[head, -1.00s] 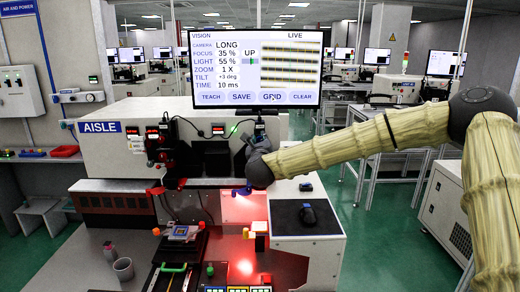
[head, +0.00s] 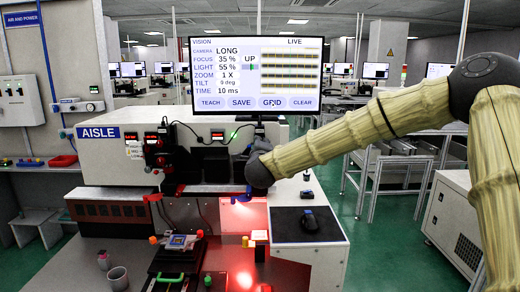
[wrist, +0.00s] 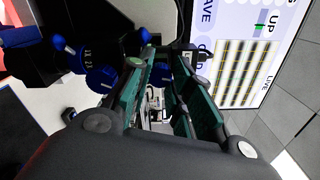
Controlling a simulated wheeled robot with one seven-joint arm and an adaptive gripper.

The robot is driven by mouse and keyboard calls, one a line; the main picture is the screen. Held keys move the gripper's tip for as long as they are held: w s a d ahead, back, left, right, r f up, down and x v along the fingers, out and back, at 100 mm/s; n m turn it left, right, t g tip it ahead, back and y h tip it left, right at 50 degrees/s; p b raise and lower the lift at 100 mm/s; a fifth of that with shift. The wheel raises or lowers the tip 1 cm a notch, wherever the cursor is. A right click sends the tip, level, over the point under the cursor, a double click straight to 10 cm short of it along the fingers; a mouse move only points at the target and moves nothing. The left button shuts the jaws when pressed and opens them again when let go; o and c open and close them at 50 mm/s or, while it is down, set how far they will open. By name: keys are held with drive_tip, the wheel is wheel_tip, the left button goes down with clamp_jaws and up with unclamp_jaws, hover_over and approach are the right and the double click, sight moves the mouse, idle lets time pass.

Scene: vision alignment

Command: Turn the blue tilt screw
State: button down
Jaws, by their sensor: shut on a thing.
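The blue tilt screw (wrist: 163,75) shows in the wrist view between the two dark green fingers of my gripper (wrist: 162,82), which are shut on it. Only part of the screw shows; the fingers cover its sides. Other blue knobs with white marks (wrist: 101,78) sit on the black mount just left of the fingers. In the head view my wrist hides the screw and most of my gripper in front of the machine. The monitor (head: 252,75) reads TILT 0 deg, and its live picture shows level rows of stripes.
The monitor stands close behind my gripper. The white machine (head: 105,160) with black camera mounts is to its left. Below are a red-lit area (head: 243,215), a mouse (head: 308,221) on a dark pad, and a grey cup (head: 118,279).

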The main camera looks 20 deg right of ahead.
drive_tip(key=shift+n, duration=0.7)
drive_tip(key=shift+f, duration=0.1)
drive_tip(key=c, duration=1.3)
unclamp_jaws()
drive_tip(key=shift+o, duration=0.2)
drive_tip(key=v, duration=1.2)
drive_tip(key=shift+d, duration=0.15)
